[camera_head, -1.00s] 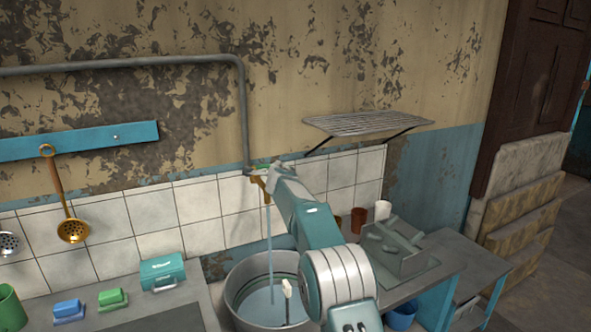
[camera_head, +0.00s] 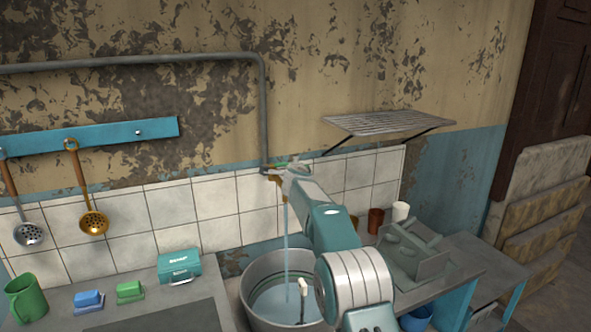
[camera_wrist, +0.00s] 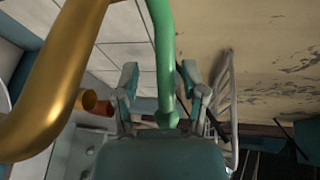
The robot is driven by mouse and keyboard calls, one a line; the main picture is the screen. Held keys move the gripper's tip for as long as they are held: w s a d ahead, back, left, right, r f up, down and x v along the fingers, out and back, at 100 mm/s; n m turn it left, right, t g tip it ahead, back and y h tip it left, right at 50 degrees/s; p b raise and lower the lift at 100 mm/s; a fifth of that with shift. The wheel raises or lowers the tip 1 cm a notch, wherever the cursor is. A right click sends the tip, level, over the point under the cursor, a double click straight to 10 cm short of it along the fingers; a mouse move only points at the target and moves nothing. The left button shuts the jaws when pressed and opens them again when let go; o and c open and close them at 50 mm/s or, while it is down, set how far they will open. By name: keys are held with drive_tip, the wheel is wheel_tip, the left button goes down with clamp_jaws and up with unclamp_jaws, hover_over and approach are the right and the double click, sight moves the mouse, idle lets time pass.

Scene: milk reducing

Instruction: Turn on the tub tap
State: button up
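The brass tap (camera_head: 276,178) sits on the wall at the end of a grey pipe, largely hidden by my gripper (camera_head: 294,165). A stream of water (camera_head: 286,240) falls from it into the round metal tub (camera_head: 249,296), which holds water. In the wrist view the brass tap body (camera_wrist: 62,75) crosses the left foreground. The green tap handle (camera_wrist: 162,60) runs down between the two fingers of my gripper (camera_wrist: 160,78). The fingers are spread, with a visible gap on each side of the handle. Contact with the palm cannot be told.
The wall pipe (camera_head: 262,110) rises behind the tap. A wire rack (camera_head: 388,123) is on the wall to the right. A grey metal holder (camera_head: 415,255) and cups stand right of the tub. A teal box (camera_head: 179,267) and a green mug (camera_head: 25,300) stand on the left counter.

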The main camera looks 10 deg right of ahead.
drive_tip(key=shift+r, duration=0.1)
drive_tip(key=v, duration=1.2)
drive_tip(key=shift+f, duration=0.25)
